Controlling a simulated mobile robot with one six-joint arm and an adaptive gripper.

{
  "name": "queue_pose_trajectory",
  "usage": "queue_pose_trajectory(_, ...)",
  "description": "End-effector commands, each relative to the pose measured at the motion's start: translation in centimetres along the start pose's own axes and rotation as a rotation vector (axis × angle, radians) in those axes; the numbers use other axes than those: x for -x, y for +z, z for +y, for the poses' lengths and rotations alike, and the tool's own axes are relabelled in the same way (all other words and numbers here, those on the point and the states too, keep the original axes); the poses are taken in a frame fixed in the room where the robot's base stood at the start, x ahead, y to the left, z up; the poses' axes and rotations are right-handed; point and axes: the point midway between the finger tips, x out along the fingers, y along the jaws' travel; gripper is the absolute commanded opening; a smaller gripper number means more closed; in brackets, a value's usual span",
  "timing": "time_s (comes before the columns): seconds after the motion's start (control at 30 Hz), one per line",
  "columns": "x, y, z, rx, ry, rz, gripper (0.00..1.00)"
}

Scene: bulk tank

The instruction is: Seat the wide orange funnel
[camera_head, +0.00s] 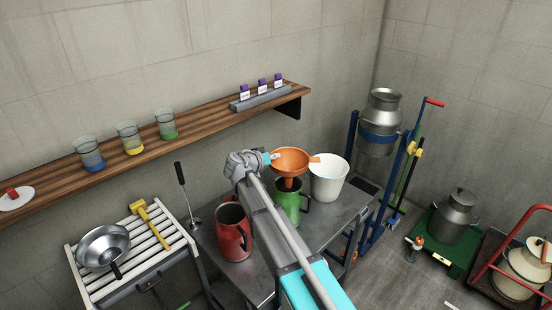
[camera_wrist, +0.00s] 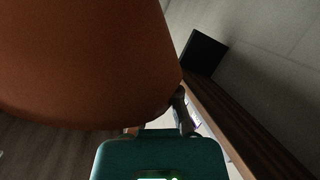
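The wide orange funnel (camera_head: 290,160) is upright over the green jug (camera_head: 289,205), its spout at the jug's mouth. I cannot tell whether the spout is inside the mouth or just above it. My gripper (camera_head: 272,157) is at the left side of the funnel's rim and appears shut on it; the exact contact is small in the head view. In the wrist view the funnel (camera_wrist: 80,60) fills the upper left, close to the camera. My gripper's fingers (camera_wrist: 158,125) reach its lower edge there, partly hidden by the funnel and the gripper body.
A white bucket (camera_head: 328,182) stands right beside the funnel, and a red jug (camera_head: 234,236) stands left on the metal table (camera_head: 262,284). The wooden shelf (camera_head: 200,118) runs behind. A metal can (camera_head: 382,120) sits in a blue stand to the right.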

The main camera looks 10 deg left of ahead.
Motion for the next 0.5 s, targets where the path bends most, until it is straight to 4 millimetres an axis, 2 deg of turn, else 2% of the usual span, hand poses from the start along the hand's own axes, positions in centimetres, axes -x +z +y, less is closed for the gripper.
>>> queue_pose_trajectory(0.5,-0.4,1.2,-0.7,0.000,0.000,0.000,0.00)
